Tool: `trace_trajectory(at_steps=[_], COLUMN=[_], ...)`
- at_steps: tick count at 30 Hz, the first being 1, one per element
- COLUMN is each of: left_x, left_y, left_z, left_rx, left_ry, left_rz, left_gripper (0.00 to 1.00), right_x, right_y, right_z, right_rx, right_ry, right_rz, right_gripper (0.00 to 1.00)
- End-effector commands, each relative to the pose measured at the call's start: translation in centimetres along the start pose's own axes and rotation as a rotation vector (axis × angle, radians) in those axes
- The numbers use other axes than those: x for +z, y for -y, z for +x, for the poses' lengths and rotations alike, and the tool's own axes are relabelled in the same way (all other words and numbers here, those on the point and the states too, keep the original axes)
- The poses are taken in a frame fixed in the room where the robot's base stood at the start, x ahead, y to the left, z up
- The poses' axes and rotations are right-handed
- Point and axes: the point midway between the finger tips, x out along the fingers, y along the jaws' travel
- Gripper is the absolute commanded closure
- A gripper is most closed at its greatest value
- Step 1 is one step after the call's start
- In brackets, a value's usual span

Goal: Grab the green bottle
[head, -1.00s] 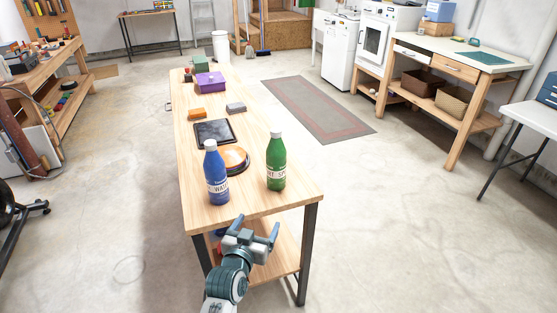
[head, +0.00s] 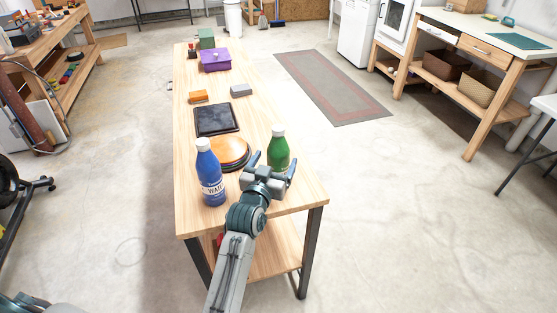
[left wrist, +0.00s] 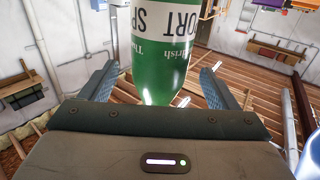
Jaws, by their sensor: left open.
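The green bottle (head: 279,147) with a white cap stands upright near the front right of the wooden table (head: 265,207). My left gripper (head: 272,166) is open right at the bottle, its fingers reaching forward on either side of it in the head view. In the left wrist view the green bottle (left wrist: 158,50) appears upside down between the two open fingers, its label facing the camera. A gap shows between bottle and fingers there, so they do not seem closed on it. The gripper hides the lower bottle in the head view. My right gripper is not in view.
A blue bottle (head: 210,172) stands left of my gripper. Stacked plates (head: 229,152) with an orange top lie between the bottles. A black tablet (head: 216,119), orange block (head: 198,97), grey block (head: 241,90) and purple box (head: 215,60) lie farther back.

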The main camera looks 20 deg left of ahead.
Motion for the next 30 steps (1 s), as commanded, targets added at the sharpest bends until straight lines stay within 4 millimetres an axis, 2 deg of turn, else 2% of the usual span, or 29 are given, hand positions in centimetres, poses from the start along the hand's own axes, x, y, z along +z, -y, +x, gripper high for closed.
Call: trace_trajectory(at_steps=[6,12,20,30], left_x=[-0.8,-0.5,-0.4,-0.4], left_y=[0.0,0.0,0.0,0.0], left_z=[2.7,5.0,5.2,5.2], left_rx=[0.000,0.000,0.000,0.000], left_ry=[-0.002,-0.001,-0.001,0.000], left_rz=[0.001,0.001,0.000,0.000], left_gripper=[0.18,0.18,0.18,0.84], right_x=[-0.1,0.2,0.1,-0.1], right_y=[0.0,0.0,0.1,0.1], right_z=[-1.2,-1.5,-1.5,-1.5], right_rx=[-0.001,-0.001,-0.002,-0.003], right_ry=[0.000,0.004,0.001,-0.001], right_rz=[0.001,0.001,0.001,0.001], right_gripper=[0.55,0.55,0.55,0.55])
